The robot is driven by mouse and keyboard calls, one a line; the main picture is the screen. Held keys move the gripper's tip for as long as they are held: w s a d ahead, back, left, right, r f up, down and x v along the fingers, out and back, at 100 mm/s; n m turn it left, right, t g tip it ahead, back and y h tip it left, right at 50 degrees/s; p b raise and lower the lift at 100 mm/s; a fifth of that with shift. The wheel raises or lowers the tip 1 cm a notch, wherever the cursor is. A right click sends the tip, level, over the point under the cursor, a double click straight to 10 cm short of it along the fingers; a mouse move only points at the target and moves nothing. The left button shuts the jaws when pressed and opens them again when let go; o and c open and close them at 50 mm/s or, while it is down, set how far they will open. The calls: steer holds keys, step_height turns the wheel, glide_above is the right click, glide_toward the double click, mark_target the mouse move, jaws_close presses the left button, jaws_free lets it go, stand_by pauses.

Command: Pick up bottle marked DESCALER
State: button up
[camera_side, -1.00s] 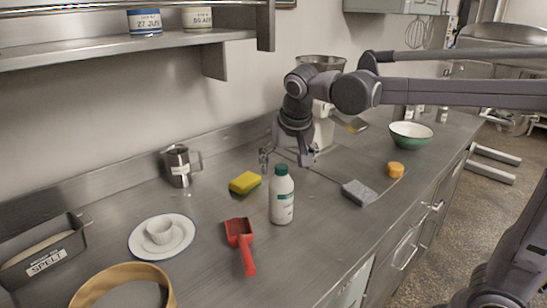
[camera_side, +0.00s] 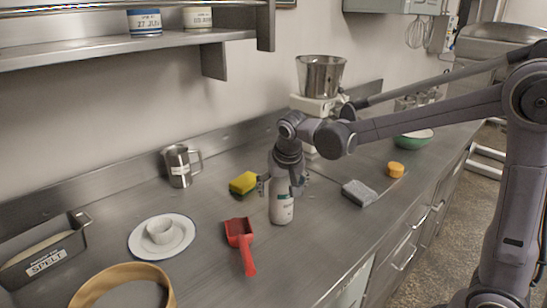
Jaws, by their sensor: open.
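A white bottle (camera_side: 281,208) with a label stands upright on the steel counter, just left of centre. Its label text is too small to read. My gripper (camera_side: 282,186) is open and points down at the bottle's top. Its fingers appear on either side of the bottle's upper part, and the green cap is hidden behind the gripper. I cannot tell whether the fingers touch the bottle.
A red scoop (camera_side: 240,240) lies close left of the bottle, and a yellow sponge (camera_side: 243,182) behind it. A grey block (camera_side: 359,193) and an orange item (camera_side: 395,169) lie right.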

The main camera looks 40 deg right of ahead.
steer(key=c, duration=1.6)
jaws_close()
